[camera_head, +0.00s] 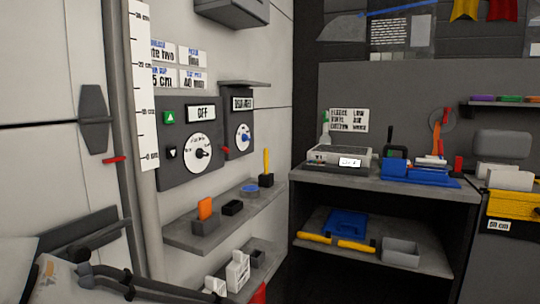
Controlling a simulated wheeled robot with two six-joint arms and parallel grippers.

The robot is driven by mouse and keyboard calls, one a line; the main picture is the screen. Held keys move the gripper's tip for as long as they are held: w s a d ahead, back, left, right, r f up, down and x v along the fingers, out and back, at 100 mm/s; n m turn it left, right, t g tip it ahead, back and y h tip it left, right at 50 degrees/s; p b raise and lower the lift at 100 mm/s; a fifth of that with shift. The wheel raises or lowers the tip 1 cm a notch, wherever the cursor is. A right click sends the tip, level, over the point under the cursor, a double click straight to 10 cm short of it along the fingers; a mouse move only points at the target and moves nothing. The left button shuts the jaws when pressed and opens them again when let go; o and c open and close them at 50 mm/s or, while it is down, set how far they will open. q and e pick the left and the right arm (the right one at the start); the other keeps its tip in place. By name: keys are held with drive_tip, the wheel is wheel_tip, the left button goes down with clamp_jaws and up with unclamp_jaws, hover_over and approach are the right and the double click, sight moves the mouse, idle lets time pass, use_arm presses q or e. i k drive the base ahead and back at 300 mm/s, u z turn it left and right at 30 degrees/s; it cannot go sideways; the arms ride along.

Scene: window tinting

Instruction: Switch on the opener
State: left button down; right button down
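A dark control panel (190,142) on the left wall has a display (201,113) reading OFF. Its round white dial (199,153) has a black knob. A green up-arrow button (169,118) and a black down-arrow button (171,153) sit left of the dial. A smaller panel (239,126) to its right has a blue knob (243,137) and a display whose text is unclear. No label names the opener. Black jointed parts (112,281), apparently of my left arm, show at the lower left, below and apart from the panels. Their fingertips are unclear. My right gripper is out of view.
A vertical scale (142,85) with a red pointer (115,160) stands left of the panel. A wall shelf (178,238) below holds an orange-topped block (205,209) and small items. A grey workbench (380,181) with tools stands right. The space directly before the panel looks clear.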

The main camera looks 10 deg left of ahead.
sight(224, 148)
drive_tip(key=u, duration=0.15)
drive_tip(key=i, duration=1.1)
drive_tip(key=u, duration=0.65)
